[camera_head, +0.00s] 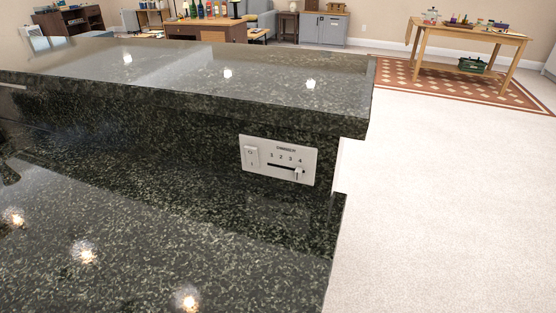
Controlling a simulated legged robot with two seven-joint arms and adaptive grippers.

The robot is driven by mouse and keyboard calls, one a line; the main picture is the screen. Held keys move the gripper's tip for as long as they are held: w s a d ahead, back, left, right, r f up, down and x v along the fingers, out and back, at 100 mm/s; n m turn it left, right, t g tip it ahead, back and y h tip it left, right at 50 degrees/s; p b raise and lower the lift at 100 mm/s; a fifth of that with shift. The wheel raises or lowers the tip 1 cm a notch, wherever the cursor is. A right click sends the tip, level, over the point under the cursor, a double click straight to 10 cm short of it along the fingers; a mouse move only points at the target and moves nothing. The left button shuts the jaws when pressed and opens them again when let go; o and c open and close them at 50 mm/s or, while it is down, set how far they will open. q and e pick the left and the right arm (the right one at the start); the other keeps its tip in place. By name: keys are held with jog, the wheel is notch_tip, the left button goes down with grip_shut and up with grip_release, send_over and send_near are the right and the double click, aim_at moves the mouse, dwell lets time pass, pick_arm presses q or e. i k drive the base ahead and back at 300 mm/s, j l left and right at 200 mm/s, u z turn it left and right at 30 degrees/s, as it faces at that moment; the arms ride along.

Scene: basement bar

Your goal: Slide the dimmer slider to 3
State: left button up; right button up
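The dimmer panel (262,146) is a white plate on the dark granite riser of the bar, near its right end. A rocker switch (251,156) is on its left part. A row of small numbers, apparently up to 4, runs above a dark horizontal slot (280,166). The light slider knob (299,174) sits near the right end of the slot, below the 4. Neither of my grippers can be made out in the head view. Nothing covers the panel.
A raised granite ledge (200,88) is above the panel, and a lower granite counter (150,235) lies in front of it. Pale floor (450,200) is open to the right. A wooden table (470,33) stands at the back right on a patterned rug (410,88).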

aim_at(298, 173)
jog(key=k+j+u, duration=0.15)
jog(key=k, duration=0.2)
jog(key=j+u, duration=0.55)
